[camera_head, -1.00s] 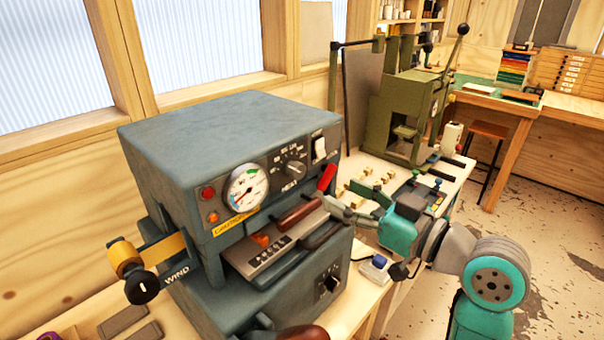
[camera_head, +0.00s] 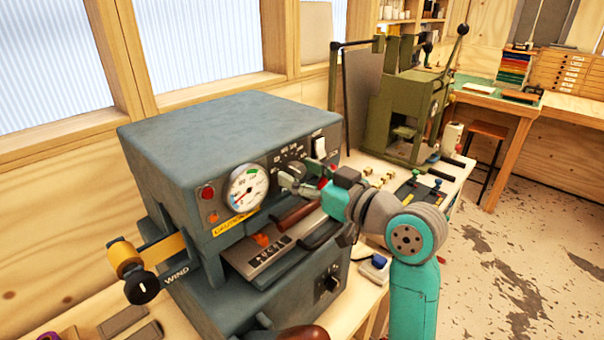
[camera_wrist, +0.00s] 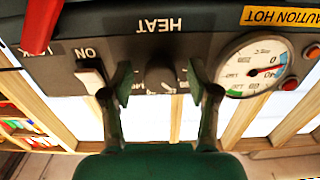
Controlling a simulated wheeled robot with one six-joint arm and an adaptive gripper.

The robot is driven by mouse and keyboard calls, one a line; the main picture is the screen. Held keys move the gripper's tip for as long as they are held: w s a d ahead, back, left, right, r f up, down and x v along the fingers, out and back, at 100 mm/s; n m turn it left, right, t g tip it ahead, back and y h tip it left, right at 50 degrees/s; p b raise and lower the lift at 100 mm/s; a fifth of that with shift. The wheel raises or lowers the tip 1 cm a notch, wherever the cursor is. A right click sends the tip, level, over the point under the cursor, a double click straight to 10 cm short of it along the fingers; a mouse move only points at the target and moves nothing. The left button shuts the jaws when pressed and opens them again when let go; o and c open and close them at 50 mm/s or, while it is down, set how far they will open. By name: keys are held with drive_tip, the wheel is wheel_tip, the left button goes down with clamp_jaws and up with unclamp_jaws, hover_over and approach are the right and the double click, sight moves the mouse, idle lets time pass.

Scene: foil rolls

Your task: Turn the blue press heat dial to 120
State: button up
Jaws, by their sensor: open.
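The blue-grey press (camera_head: 215,125) stands on the bench in the head view. Its heat dial (camera_wrist: 160,78) is a dark round knob under the upside-down word HEAT in the wrist view. Small scale marks show around it, but the pointer's exact reading is not clear. My gripper (camera_wrist: 160,84) is open, with one finger on each side of the dial; I cannot tell whether either touches it. In the head view my gripper (camera_head: 298,180) is at the press front and largely hides the dial.
A round gauge (camera_head: 246,187) sits left of the dial and a white ON switch (camera_head: 319,147) right of it. A red-tipped lever, partly hidden by my arm, and a brown handle (camera_head: 297,215) are below. A green press (camera_head: 410,105) stands behind to the right.

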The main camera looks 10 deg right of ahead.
clamp_jaws()
drive_tip(key=shift+m, duration=0.3)
drive_tip(key=m, duration=1.1)
idle(0.4)
idle(0.3)
